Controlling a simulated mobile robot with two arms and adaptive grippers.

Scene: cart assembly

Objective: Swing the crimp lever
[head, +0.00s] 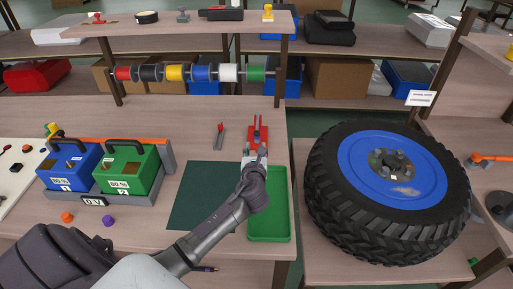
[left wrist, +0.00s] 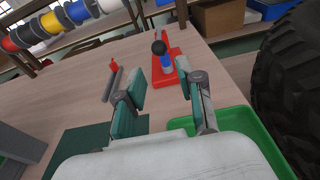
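The red crimp tool (head: 257,131) stands on the table beyond the green tray. In the left wrist view its red base (left wrist: 182,66) carries an upright lever with a black knob (left wrist: 158,47) and a blue part below the knob. My left gripper (head: 256,153) is just in front of the tool and hides its lower part in the head view. In the left wrist view the left gripper (left wrist: 166,88) is open, with the lever ahead of its two fingers and nothing visible between them. Whether a finger touches the tool cannot be told. My right gripper is not in view.
A small red-tipped tool (head: 220,136) lies left of the crimp tool. The green tray (head: 268,232) and dark green mat (head: 190,206) are nearer. Blue (head: 68,168) and green (head: 129,170) boxes stand left, a large tyre (head: 325,200) right. Wire spools (head: 203,73) hang behind.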

